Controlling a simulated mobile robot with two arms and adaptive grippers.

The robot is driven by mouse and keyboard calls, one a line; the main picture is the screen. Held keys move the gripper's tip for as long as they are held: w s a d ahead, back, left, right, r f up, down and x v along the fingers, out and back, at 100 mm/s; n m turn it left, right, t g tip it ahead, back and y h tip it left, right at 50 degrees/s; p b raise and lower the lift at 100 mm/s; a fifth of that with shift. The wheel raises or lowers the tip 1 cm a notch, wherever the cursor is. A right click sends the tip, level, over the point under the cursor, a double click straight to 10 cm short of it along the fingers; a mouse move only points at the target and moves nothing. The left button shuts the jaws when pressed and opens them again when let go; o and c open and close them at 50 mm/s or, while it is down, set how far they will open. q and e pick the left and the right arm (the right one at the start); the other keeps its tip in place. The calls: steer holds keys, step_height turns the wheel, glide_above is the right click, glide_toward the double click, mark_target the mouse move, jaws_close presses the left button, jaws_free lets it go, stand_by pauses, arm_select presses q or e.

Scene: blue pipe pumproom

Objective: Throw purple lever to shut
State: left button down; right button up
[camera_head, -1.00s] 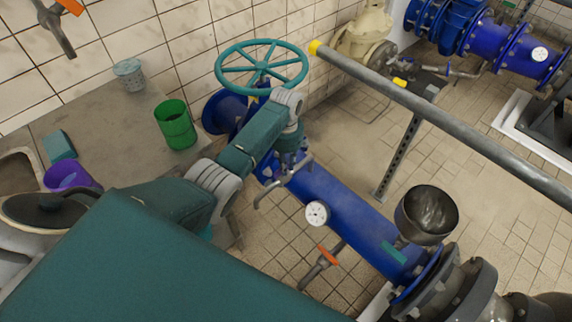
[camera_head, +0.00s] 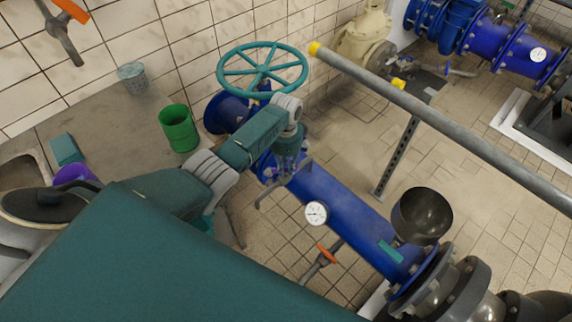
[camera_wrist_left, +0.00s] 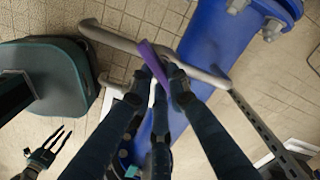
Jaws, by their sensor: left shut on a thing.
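The purple lever (camera_wrist_left: 154,62) shows in the left wrist view as a short purple bar above the blue pipe (camera_wrist_left: 208,40). My left gripper (camera_wrist_left: 160,72) has its dark fingers closed around it, and they hide part of it. In the head view my left gripper (camera_head: 288,165) is over the blue pipe (camera_head: 345,215), just below the teal handwheel; the purple lever cannot be made out there. My right gripper (camera_wrist_left: 45,150) shows small in the lower left of the left wrist view, with its fingers spread and empty.
A teal handwheel (camera_head: 262,68) stands behind my left forearm. A grey rail (camera_head: 440,118) with a yellow end crosses on the right. A gauge (camera_head: 316,213), an orange-handled valve (camera_head: 326,254) and a dark bowl (camera_head: 422,215) are near the pipe. A green cup (camera_head: 178,128) stands on the counter.

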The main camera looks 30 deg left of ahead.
arm_select(q)
steer(key=m, duration=0.5)
steer(key=shift+s+a+m, duration=0.1)
steer(key=shift+m, duration=0.3)
steer(key=m, duration=0.5)
steer(key=shift+a, duration=0.1)
steer(key=c, duration=1.7)
jaws_free()
steer(key=shift+o, duration=0.2)
step_height(320, 180, up, 12)
